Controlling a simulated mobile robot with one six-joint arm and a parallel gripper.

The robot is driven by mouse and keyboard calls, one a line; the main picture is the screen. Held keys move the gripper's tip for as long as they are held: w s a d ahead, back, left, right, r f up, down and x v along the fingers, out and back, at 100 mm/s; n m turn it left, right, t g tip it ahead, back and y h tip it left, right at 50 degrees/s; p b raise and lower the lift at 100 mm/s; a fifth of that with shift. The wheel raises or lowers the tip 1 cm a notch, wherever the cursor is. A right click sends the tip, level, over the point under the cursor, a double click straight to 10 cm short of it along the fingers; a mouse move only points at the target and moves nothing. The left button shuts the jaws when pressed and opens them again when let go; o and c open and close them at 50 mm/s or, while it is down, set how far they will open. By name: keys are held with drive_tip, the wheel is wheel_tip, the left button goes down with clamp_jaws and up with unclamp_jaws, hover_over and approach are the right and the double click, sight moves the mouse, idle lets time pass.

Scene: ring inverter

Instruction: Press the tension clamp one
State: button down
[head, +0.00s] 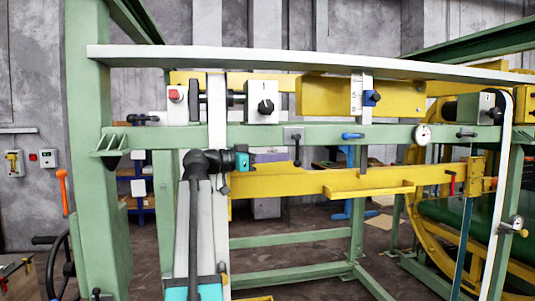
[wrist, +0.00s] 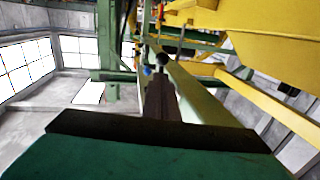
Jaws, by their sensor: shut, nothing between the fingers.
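A white block with a black knob (head: 265,106) stands on the upper green rail, left of centre in the head view. Below it, a black-handled lever (head: 296,148) hangs from a small grey plate on the rail. No label lets me tell for sure which one is tension clamp one. My gripper (head: 247,160) is left of the lever and below the rail, pointing right. In the wrist view my gripper (wrist: 161,98) shows shut and empty, its dark fingers together. A black ball knob (wrist: 168,58) appears just beyond the fingertips; contact cannot be told.
The green rail (head: 390,134) runs just above my gripper, and a yellow beam (head: 300,181) runs below it. A green post (head: 95,180) stands at left.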

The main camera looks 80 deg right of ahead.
drive_tip(key=shift+p+x, duration=0.45)
drive_tip(key=shift+x, duration=0.7)
